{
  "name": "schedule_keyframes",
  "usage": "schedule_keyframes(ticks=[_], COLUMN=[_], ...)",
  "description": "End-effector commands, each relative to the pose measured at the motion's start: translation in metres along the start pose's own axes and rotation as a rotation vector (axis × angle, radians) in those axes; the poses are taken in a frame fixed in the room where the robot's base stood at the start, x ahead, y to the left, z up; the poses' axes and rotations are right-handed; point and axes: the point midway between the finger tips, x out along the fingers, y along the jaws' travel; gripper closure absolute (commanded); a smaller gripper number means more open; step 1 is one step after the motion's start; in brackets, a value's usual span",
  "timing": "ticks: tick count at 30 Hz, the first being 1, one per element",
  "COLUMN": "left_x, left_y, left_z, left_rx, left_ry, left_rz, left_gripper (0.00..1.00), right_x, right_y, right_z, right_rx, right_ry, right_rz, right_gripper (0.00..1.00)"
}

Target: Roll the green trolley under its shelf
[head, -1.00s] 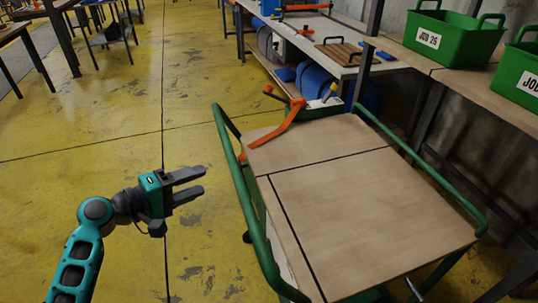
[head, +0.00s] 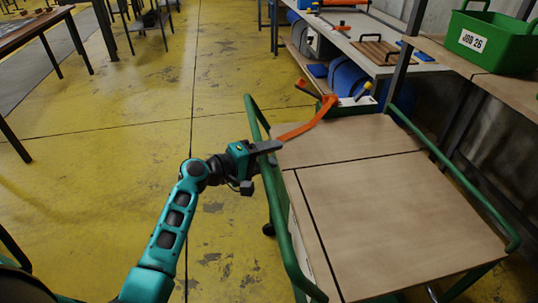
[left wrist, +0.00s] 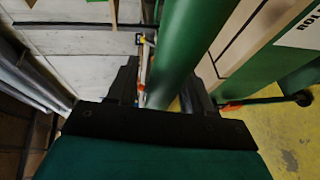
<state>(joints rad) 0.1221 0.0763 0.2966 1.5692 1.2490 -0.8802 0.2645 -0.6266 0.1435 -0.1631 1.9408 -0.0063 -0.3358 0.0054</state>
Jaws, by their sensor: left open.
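The green trolley (head: 400,220) has a bare wooden top and green tube rails. It stands beside the wooden shelf (head: 502,92) at the right wall. My left gripper (head: 270,147) is at the trolley's left rail. In the left wrist view, the green rail (left wrist: 180,45) runs between the fingers of my left gripper (left wrist: 165,88). The fingers are open around it; I cannot tell whether either touches it. In the head view the fingertips partly overlap the rail. My right gripper is not in view.
A green bin marked JOB 26 (head: 492,42) stands on the shelf. A workbench (head: 385,55) with blue rolls (head: 350,82) beneath is beyond the trolley. Yellow floor to the left is mostly clear.

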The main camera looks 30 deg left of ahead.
Motion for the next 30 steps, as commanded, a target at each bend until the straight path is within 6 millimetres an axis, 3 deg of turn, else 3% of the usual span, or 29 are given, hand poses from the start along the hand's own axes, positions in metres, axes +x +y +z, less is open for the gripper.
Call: schedule_keyframes(ticks=[7,23,30], left_x=[0.0005,0.0000,0.0000], left_y=[0.0001,-0.0002,-0.0003], left_z=[-0.0001,-0.0003,-0.0004], left_rx=[0.001,0.001,0.001], left_ry=[0.001,0.001,0.001], left_rz=[0.000,-0.001,-0.001], left_gripper=[0.50,1.00,1.00], right_x=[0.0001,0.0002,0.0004], right_y=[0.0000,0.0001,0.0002], right_z=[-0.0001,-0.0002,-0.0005], right_rx=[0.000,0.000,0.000], right_ry=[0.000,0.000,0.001], right_rz=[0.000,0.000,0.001], right_gripper=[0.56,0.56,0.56])
